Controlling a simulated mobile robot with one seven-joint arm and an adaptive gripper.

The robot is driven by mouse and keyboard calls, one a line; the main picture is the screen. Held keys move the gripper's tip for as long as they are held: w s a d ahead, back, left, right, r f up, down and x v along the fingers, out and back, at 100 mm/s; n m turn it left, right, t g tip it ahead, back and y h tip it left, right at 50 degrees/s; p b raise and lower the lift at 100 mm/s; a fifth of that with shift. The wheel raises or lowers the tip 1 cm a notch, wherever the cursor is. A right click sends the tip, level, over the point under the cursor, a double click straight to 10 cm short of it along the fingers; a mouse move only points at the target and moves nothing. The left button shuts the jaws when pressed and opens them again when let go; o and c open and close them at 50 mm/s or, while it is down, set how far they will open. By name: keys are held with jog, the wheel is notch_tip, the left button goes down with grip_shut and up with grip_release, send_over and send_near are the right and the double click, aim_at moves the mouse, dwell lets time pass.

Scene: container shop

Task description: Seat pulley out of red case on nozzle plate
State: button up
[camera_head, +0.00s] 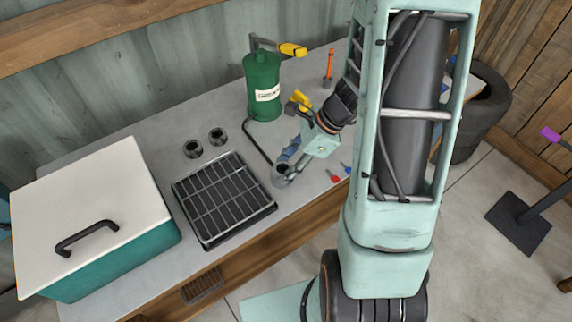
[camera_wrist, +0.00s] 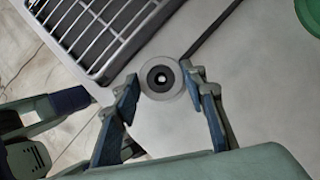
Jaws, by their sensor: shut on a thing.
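My gripper (camera_head: 285,166) is low over the table, right of the black grid tray. In the wrist view my gripper (camera_wrist: 160,80) has its two blue-padded fingers closed on either side of a round grey pulley (camera_wrist: 161,68) with a dark bore. The pulley also shows in the head view (camera_head: 280,181). Its bore faces the wrist camera. I cannot tell whether its underside touches the table. I cannot pick out a nozzle plate for sure.
A black grid tray (camera_head: 178,184) lies left of my gripper. Two dark rings (camera_head: 193,149) (camera_head: 217,136) stand behind it. A teal case with a white lid (camera_head: 112,190) is at the left. A green canister (camera_head: 262,76) stands behind; small red and blue items (camera_head: 334,177) lie right.

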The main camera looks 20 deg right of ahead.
jog(key=o, duration=1.4)
